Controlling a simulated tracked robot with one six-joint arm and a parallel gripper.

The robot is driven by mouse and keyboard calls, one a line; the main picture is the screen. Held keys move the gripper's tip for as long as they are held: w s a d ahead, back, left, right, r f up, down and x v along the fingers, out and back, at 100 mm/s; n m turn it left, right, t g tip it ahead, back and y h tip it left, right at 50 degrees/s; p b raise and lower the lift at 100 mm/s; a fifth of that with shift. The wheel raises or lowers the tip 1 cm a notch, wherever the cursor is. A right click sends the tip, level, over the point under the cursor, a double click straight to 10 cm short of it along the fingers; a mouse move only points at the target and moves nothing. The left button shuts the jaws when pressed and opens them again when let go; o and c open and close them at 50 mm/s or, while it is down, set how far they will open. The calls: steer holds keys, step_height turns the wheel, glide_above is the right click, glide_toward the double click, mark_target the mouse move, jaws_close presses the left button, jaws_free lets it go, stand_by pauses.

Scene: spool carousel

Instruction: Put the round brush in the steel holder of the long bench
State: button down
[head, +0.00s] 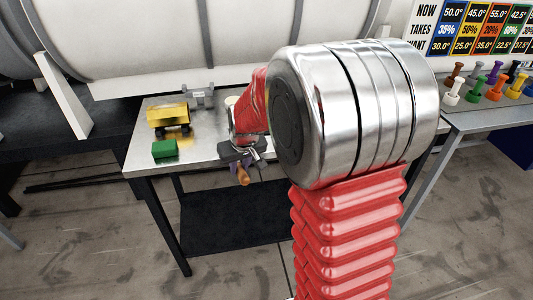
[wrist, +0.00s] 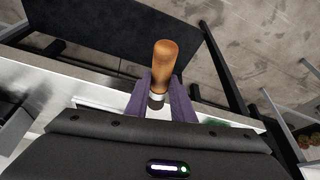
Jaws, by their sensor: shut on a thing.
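My gripper (head: 240,168) is near the front edge of the long bench (head: 200,160) in the head view. Its purple fingers (wrist: 160,95) are shut on the round brush, whose orange-brown wooden handle (wrist: 163,62) and metal collar show in the wrist view. The handle (head: 243,178) points toward the camera in the head view. The bristles are hidden. A grey steel fitting (head: 203,97) stands at the back of the bench; I cannot tell whether it is the steel holder. My red and silver arm covers the bench's right part.
A yellow toy truck (head: 169,118) and a green block (head: 165,149) are on the bench's left side. A large white tank (head: 200,40) is behind it. A second table (head: 490,115) on the right carries several coloured pegs.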

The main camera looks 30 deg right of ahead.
steer(key=a+f, duration=0.2)
steer(key=a, duration=0.7)
steer(key=shift+w+a+f+n, duration=0.15)
steer(key=shift+w+f+n, duration=0.2)
steer(key=shift+w+n, duration=0.1)
